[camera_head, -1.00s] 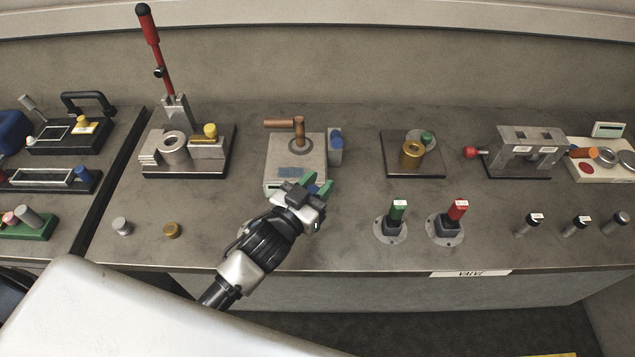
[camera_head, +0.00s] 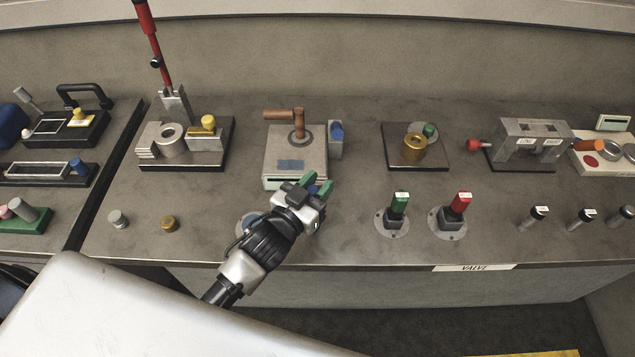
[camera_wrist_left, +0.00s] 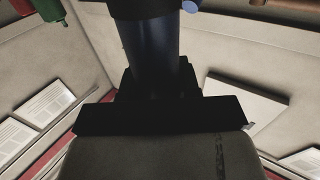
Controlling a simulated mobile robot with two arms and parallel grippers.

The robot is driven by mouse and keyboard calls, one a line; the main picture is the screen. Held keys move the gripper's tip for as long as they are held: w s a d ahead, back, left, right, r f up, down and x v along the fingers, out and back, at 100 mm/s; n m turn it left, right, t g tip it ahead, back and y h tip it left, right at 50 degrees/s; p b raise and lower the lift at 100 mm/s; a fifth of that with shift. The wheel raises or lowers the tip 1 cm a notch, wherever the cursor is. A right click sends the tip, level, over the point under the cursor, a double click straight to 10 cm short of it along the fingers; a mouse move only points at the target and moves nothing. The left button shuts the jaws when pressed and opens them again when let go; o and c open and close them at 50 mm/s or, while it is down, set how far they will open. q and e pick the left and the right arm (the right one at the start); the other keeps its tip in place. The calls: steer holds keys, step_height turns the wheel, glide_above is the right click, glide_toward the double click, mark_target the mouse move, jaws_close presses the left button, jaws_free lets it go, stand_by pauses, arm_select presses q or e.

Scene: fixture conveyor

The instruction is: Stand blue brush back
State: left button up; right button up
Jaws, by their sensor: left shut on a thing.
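My left gripper (camera_head: 318,187), with green fingertips, is in front of the grey box fixture (camera_head: 285,150), near its front right corner. In the left wrist view a dark blue cylinder (camera_wrist_left: 152,55) stands upright at the middle, in line with the gripper. It looks like the blue brush, held in the jaws; its far end is out of the picture. The head view does not show it clearly between the fingertips. A round blue-grey piece (camera_head: 243,221) is mostly hidden behind my wrist. My right gripper is not in view.
A grey block with a blue top (camera_head: 336,132) stands right of the fixture. A copper-coloured handle (camera_head: 297,122) sits on the fixture. Green (camera_head: 399,205) and red (camera_head: 460,204) levers stand to the right. The bench between the gripper and green lever is clear.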

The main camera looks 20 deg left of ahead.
arm_select(q)
steer(key=shift+f+b, duration=0.45)
steer(key=shift+f, duration=0.45)
steer(key=o, duration=0.6)
steer(key=shift+o, duration=0.4)
steer(key=o, duration=0.5)
steer(key=b+v, duration=0.2)
steer(key=v, duration=0.8)
steer(key=shift+s+a+b, duration=0.15)
steer(key=shift+s+b, duration=0.25)
